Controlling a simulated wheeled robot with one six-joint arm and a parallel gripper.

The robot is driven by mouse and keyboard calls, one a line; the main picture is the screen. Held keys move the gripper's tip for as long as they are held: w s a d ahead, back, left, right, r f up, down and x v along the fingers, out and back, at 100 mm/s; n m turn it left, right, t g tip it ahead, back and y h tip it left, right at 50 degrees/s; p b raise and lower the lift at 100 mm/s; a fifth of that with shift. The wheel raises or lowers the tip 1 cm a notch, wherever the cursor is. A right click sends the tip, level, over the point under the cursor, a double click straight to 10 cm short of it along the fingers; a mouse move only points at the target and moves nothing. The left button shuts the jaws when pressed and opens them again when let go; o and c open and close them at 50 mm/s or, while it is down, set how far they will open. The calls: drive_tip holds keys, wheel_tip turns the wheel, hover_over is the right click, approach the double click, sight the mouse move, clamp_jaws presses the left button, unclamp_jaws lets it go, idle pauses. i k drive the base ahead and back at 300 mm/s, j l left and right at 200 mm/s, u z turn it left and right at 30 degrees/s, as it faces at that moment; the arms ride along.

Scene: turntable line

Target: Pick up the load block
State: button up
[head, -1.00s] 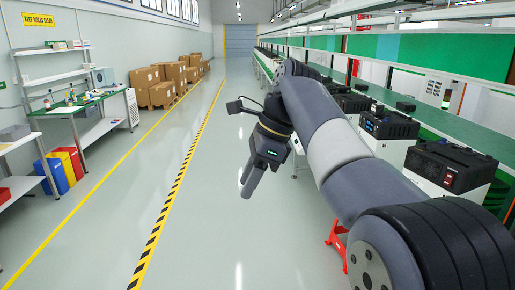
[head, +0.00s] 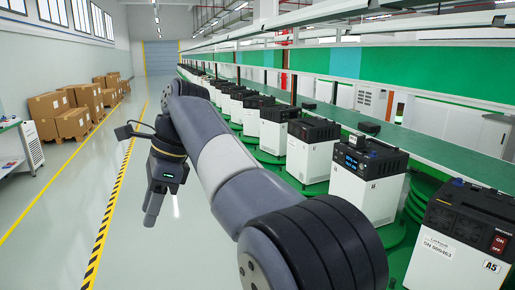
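My gripper (head: 153,208) hangs over the bare floor at left, pointing down. I see it from the side, so its opening does not show, and nothing shows in it. I cannot tell for sure which thing is the load block. A small dark block (head: 369,128) lies on the green bench shelf at right, and another (head: 308,105) lies farther back on it. Both are well apart from my gripper.
White cabinets with black tops stand in a long row on green turntables; the nearest, labelled A5 (head: 453,240), is at lower right. One cabinet (head: 366,175) has a lit blue display. Cardboard boxes (head: 73,123) are at far left. The aisle floor (head: 55,205) is clear.

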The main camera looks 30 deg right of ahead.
sight(356, 140)
drive_tip(key=i+z, duration=0.35)
drive_tip(key=i, duration=0.2)
drive_tip(key=i+z, duration=0.3)
drive_tip(key=i, duration=0.25)
drive_tip(key=i+j+z, duration=0.35)
drive_tip(key=i, duration=0.15)
drive_tip(key=i+z, duration=0.2)
drive_tip(key=z, duration=0.25)
drive_tip(key=i+z, duration=0.25)
drive_tip(key=z, duration=0.2)
drive_tip(key=i+z, duration=0.2)
drive_tip(key=z, duration=0.3)
drive_tip(key=i+j+z, duration=0.2)
drive_tip(key=z, duration=0.25)
drive_tip(key=i+j+z, duration=0.35)
drive_tip(key=k+l, duration=0.05)
drive_tip(key=l, duration=0.05)
